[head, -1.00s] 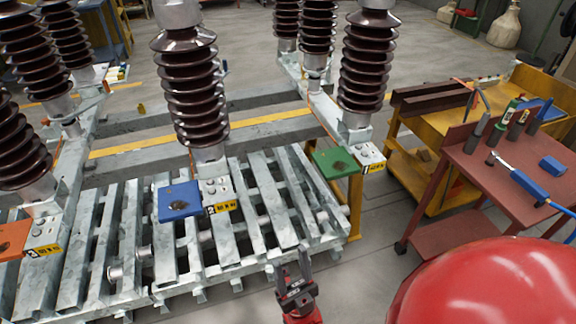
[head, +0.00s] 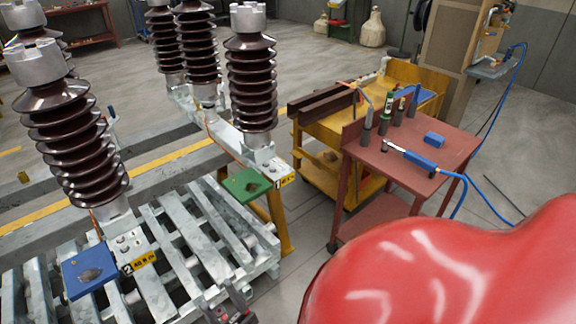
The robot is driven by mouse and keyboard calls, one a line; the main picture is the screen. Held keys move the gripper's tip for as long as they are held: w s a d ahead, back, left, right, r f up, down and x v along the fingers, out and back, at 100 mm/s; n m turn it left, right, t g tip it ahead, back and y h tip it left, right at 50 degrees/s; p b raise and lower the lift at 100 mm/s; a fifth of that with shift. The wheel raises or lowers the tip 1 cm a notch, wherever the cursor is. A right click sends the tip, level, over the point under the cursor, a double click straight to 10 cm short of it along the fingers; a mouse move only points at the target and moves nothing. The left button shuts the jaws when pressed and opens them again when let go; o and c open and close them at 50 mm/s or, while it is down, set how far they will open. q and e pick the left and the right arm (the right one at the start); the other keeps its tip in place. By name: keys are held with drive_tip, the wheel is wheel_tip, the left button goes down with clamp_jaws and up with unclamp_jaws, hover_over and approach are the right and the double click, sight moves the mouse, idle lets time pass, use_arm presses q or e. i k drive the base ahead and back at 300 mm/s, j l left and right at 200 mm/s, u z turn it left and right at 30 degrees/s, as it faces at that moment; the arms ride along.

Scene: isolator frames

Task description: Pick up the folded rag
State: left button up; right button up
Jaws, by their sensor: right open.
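A small blue block-like item (head: 434,139) lies on the top of the red cart (head: 405,168); it may be the folded rag, but I cannot see folds clearly. My right gripper (head: 222,300) shows at the bottom edge, left of centre, in front of the metal slatted frame. It is open, with nothing seen between its fingers, and far from the cart. My left gripper is not in view.
Floor is clear between frame and carts.

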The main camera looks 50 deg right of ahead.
sight(434, 139)
drive_tip(key=z, duration=2.55)
drive_tip(key=u, duration=2.1)
drive_tip(key=z, duration=2.1)
drive_tip(key=i+l+u, duration=0.4)
drive_tip(key=i+l, duration=0.5)
drive_tip(key=i, duration=0.05)
